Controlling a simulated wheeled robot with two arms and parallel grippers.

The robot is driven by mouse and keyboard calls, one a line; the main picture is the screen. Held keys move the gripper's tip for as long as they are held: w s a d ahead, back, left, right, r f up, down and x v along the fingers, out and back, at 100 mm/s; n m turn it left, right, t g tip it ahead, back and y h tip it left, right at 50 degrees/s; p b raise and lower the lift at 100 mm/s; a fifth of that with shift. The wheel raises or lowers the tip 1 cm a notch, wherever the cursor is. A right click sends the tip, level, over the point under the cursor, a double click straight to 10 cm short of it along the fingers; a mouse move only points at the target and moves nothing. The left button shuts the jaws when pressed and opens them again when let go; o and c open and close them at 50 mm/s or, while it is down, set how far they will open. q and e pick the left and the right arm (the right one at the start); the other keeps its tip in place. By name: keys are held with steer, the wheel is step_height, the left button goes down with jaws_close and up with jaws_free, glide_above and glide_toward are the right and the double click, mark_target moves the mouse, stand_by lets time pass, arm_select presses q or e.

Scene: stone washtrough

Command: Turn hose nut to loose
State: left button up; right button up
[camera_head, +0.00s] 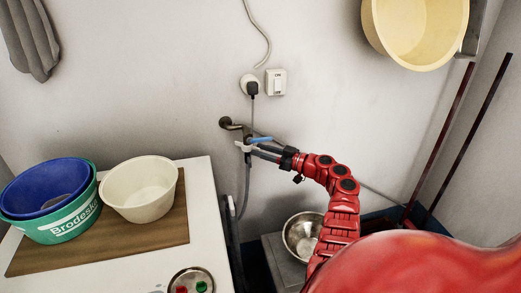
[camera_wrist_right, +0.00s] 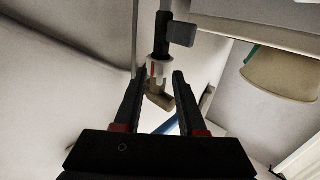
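The tap (camera_head: 231,124) sticks out of the wall and has a blue handle (camera_head: 261,139). The white hose nut (camera_head: 243,147) sits below its outlet, and a grey hose (camera_head: 246,190) hangs down from it. My right gripper (camera_head: 254,148) is beside the nut, its fingers pointing left at it. In the right wrist view the nut (camera_wrist_right: 158,69), with a red mark, appears between the open fingertips of my right gripper (camera_wrist_right: 158,76). I see a gap on both sides; how deep the nut sits between them is unclear. My left gripper is out of view.
A white machine top (camera_head: 105,268) with a wooden board (camera_head: 100,247), a cream basin (camera_head: 141,188) and a green tub (camera_head: 75,222) stands left. A metal bowl (camera_head: 302,236) is below my right arm. A socket (camera_head: 249,84) is above the tap.

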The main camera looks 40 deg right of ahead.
steer(key=shift+w+a, duration=0.1)
steer(key=shift+w, duration=0.25)
jaws_close()
